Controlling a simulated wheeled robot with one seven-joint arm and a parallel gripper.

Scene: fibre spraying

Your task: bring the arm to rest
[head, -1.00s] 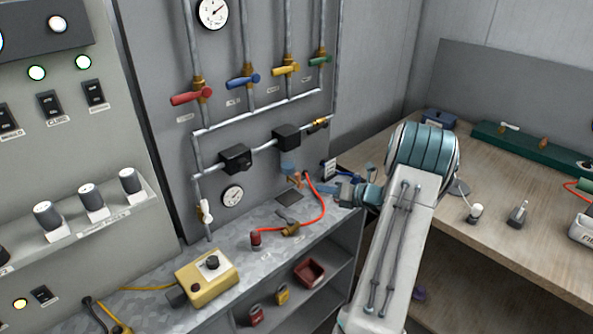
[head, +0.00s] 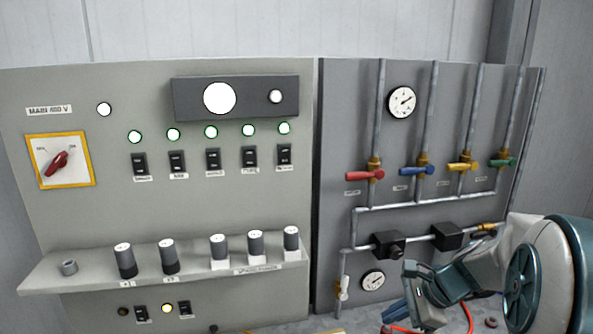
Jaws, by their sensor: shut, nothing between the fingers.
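My arm comes in from the right edge, with pale and teal links folded in front of the lower right of the pipe panel. My gripper (head: 413,308) hangs at the arm's end near the bottom edge, in front of the panel's foot and the bench. It is shut and holds nothing.
The grey pipe panel (head: 340,120) carries red (head: 365,175), blue (head: 416,171), yellow (head: 462,167) and green (head: 502,163) valve handles and gauges. The control panel (head: 60,215) with switches and a knob shelf (head: 200,272) stands left. A red hose (head: 468,318) lies near my gripper.

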